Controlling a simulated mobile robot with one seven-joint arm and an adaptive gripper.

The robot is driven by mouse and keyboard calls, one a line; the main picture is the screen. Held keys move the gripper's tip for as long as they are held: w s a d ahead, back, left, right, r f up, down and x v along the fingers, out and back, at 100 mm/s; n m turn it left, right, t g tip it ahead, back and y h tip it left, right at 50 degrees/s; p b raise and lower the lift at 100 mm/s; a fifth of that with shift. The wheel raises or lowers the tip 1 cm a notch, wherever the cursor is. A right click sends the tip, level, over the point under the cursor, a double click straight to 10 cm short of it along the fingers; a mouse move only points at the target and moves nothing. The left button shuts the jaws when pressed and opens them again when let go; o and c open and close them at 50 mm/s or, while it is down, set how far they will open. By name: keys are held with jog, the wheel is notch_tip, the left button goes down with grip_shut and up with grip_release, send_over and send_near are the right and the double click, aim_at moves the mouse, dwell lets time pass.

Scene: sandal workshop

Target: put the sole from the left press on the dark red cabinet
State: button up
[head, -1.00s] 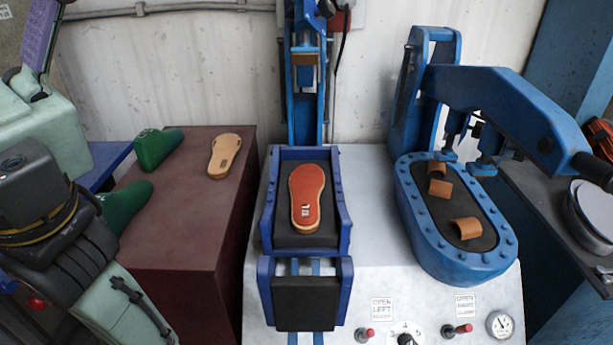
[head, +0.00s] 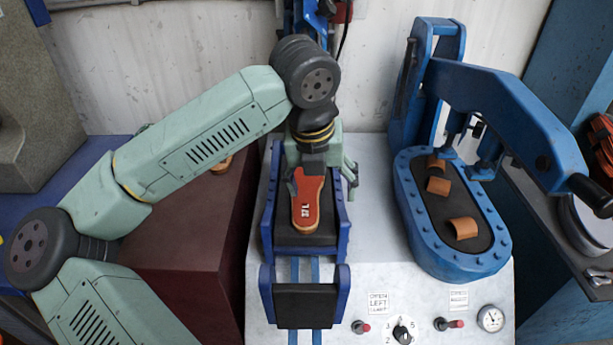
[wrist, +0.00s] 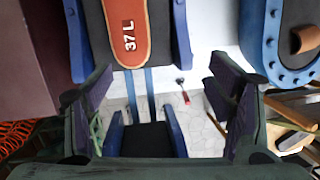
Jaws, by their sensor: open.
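The orange-red sole (head: 306,207), marked 37 L, lies on the dark pad of the left press (head: 267,232). In the wrist view the sole (wrist: 127,32) shows at the top, ahead of my fingers and not between them. My gripper (wrist: 165,95) is open and empty. In the head view my wrist hangs over the back end of the sole and hides part of it; the fingertips are hard to make out there. The dark red cabinet (head: 205,240) stands left of the press, and my arm covers much of its top.
A tan sole (head: 221,165) on the cabinet is mostly hidden by my arm. The right press (head: 450,255) holds several brown curved pieces (head: 462,228). Its blue lever arm reaches out to the right. Knobs and a gauge (head: 490,318) sit on the front panel.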

aim_at(306, 216)
jog(key=a, duration=0.1)
jog(key=a+y, duration=0.1)
jog(key=a+f, duration=0.1)
jog(key=shift+w+n, duration=0.25)
jog(key=shift+n, duration=0.15)
jog(key=shift+b+x, duration=1.75)
jog(key=shift+x, duration=1.55)
jog(key=b+x, duration=0.2)
jog(key=b, duration=0.1)
jog(key=shift+f, duration=0.15)
jog(key=shift+c, duration=0.4)
jog(key=c, duration=1.1)
jog(key=shift+c, duration=0.2)
jog(key=shift+w+r+p, duration=0.5)
jog(key=shift+w+r, duration=0.5)
jog(key=shift+r, duration=0.2)
